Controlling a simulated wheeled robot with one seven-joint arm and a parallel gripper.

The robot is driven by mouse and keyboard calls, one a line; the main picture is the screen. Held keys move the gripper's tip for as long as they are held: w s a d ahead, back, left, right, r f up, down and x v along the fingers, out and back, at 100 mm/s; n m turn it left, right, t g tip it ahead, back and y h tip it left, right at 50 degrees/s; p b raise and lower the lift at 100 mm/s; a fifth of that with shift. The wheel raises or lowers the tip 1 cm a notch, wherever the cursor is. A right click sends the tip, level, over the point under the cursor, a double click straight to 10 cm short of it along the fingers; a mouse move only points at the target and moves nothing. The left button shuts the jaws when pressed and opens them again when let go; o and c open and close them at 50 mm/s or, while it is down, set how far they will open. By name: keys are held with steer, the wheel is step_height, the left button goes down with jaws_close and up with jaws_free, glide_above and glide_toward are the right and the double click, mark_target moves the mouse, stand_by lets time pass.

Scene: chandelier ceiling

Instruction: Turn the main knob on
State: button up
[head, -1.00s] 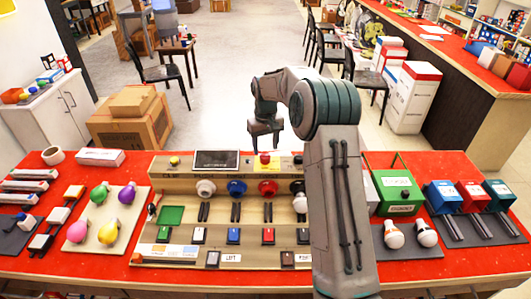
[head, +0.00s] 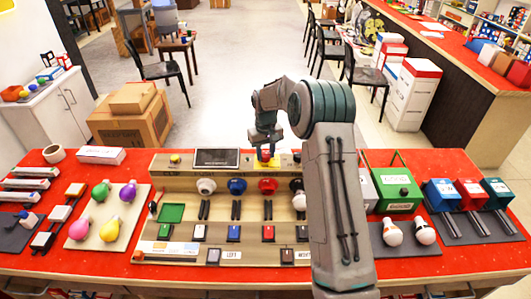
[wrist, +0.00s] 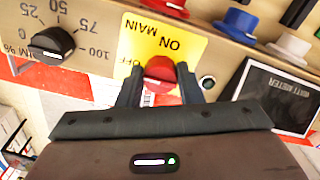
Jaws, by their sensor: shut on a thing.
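The main knob (wrist: 160,74) is red and sits on a yellow plate (wrist: 187,49) marked MAIN, ON and OFF in the wrist view. My gripper (wrist: 159,80) has one dark finger on each side of the knob and is shut on it. In the head view my gripper (head: 265,150) is over the yellow plate (head: 266,163) at the back of the wooden panel, and it hides the knob. I cannot tell from these frames which mark the knob points to.
A black dial (wrist: 53,45) with percent marks is at one side of the plate. A small round indicator (wrist: 207,82) and a watt meter screen (wrist: 277,95) are at the other. Coloured sockets and switches fill the wooden panel (head: 160,228) in front.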

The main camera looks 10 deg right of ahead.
steer(key=m+b, duration=0.2)
steer(key=m, duration=0.2)
steer(key=shift+a, duration=0.15)
steer(key=m+b, duration=0.1)
steer(key=m, duration=0.4)
steer(key=shift+w, duration=0.1)
steer(key=m, duration=0.4)
steer(key=shift+a+m+b, duration=0.15)
steer(key=shift+m+b, duration=0.15)
steer(key=shift+b, duration=0.05)
steer(key=shift+w+r+m, duration=0.1)
steer(key=shift+w+m, duration=0.05)
steer(key=shift+m, duration=1.95)
steer(key=o, duration=1)
steer(key=shift+c, duration=0.2)
